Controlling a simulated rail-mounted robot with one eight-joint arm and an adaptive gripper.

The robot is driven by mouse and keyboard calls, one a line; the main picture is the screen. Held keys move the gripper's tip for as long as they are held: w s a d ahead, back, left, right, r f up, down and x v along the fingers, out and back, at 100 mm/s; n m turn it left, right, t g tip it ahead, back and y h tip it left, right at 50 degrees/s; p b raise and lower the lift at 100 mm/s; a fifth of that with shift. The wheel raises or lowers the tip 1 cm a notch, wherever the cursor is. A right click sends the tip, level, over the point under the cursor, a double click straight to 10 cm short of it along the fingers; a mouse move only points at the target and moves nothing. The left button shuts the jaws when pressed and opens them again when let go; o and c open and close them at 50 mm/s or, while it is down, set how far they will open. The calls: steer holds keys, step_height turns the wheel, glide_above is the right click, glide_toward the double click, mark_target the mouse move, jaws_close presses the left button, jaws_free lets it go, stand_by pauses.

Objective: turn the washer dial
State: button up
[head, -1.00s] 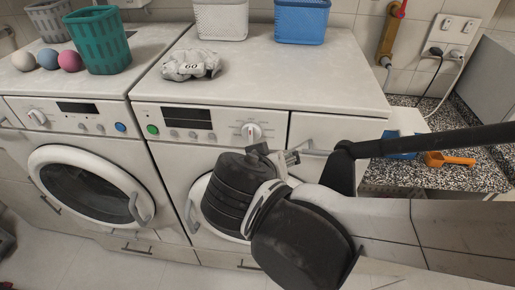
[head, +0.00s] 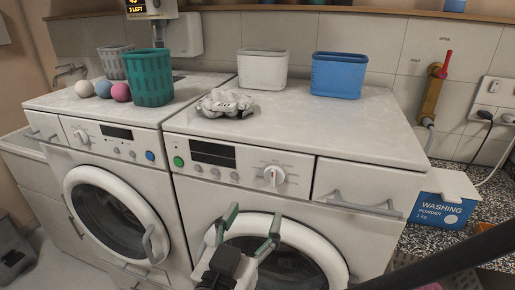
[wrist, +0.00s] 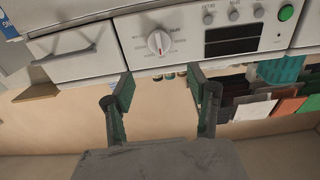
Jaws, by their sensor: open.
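The right washer (head: 300,208) has a round white dial (head: 274,176) with a raised grip and a red mark, on its panel right of the dark display. The dial also shows in the wrist view (wrist: 158,43), above and between my fingertips. My gripper (head: 252,222) is open and empty, its green-tipped fingers below the dial in front of the door. In the wrist view my gripper (wrist: 161,90) also shows clear space between its fingers, apart from the dial. The left washer has a similar dial (head: 81,135).
A green button (head: 178,161) and small knobs share the panel. A drawer handle (head: 362,203) sticks out right of the dial. A grey cloth (head: 227,103), white basket (head: 262,69) and blue basket (head: 339,75) stand on top. A washing powder box (head: 443,205) is at right.

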mark_target(272, 178)
steer(key=b+x, duration=0.1)
steer(key=x, duration=1.1)
steer(key=shift+w+d, duration=0.1)
steer(key=shift+w, duration=0.1)
steer(key=shift+c, duration=0.5)
steer(key=c, duration=1)
